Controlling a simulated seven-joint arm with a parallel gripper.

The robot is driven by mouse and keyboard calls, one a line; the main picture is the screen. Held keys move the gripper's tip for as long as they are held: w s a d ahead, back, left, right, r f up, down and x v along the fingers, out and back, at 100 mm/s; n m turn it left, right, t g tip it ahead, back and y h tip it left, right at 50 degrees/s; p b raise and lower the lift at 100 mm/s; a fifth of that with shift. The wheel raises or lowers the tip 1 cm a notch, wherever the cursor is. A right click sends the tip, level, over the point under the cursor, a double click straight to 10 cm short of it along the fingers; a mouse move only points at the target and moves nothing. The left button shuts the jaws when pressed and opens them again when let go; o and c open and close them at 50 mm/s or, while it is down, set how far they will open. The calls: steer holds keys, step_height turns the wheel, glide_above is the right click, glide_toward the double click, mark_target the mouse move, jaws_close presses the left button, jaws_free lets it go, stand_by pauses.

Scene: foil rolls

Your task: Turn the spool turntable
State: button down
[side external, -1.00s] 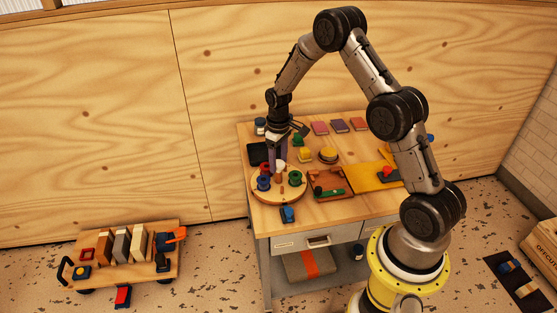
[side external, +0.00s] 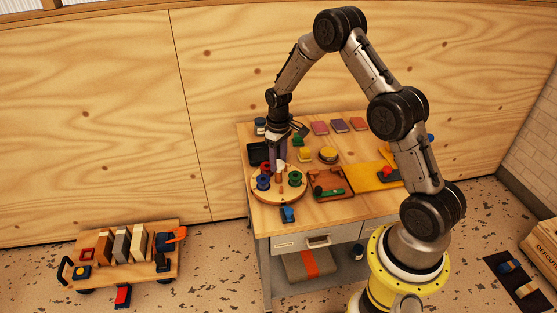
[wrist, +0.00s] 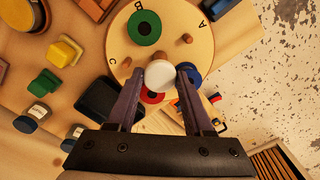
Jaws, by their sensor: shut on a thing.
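The round wooden turntable (side external: 291,198) lies at the table's front left. In the wrist view its light top (wrist: 172,56) shows the letters A, B and C. It carries a green spool (wrist: 144,27), a red spool (wrist: 152,97) and a blue spool (wrist: 190,75), with bare wooden pegs (wrist: 186,39) between them. My gripper (wrist: 158,80) points down over the turntable, its two fingers on either side of a white round-topped piece (wrist: 159,74) and shut on it. The fingers partly hide the red and blue spools. In the side view my gripper (side external: 278,160) is above the turntable's back part.
A dark tray (side external: 258,153) sits behind the turntable. A brown tray with a green tool (side external: 328,192) is close on its right, and a blue block (side external: 288,214) is in front. Yellow and green knobbed blocks (side external: 305,155) stand behind to the right.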

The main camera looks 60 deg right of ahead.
steer(key=shift+m, duration=3.5)
steer(key=shift+w+r+m, duration=0.1)
steer(key=shift+m, duration=3.4)
steer(key=shift+c, duration=1.4)
jaws_free()
step_height(320, 180, up, 14)
